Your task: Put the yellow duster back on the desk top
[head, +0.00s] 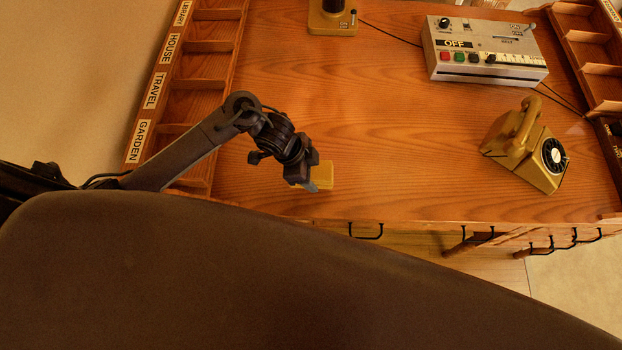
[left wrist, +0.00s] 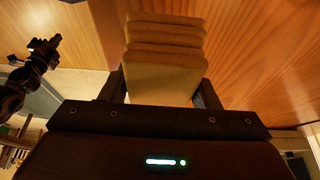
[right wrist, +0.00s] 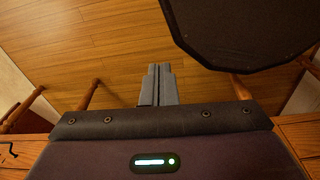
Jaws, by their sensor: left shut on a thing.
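The yellow duster (head: 322,176) is a folded yellow cloth. My left gripper (head: 312,178) is shut on it at the front left part of the desk top (head: 390,130). In the left wrist view the folded duster (left wrist: 165,60) sits between the fingers, its layers showing. Whether the duster touches the wood or hangs just above it, I cannot tell. My right gripper (right wrist: 158,85) shows in the right wrist view with its fingers together and nothing between them, over the wooden floor (right wrist: 90,50). It is not seen in the head view.
A yellow telephone (head: 527,147) and a grey control box (head: 484,52) marked OFF stand on the right. A small yellow device (head: 333,18) stands at the back. A labelled rack (head: 187,90) lines the left edge. The middle of the desk top is bare.

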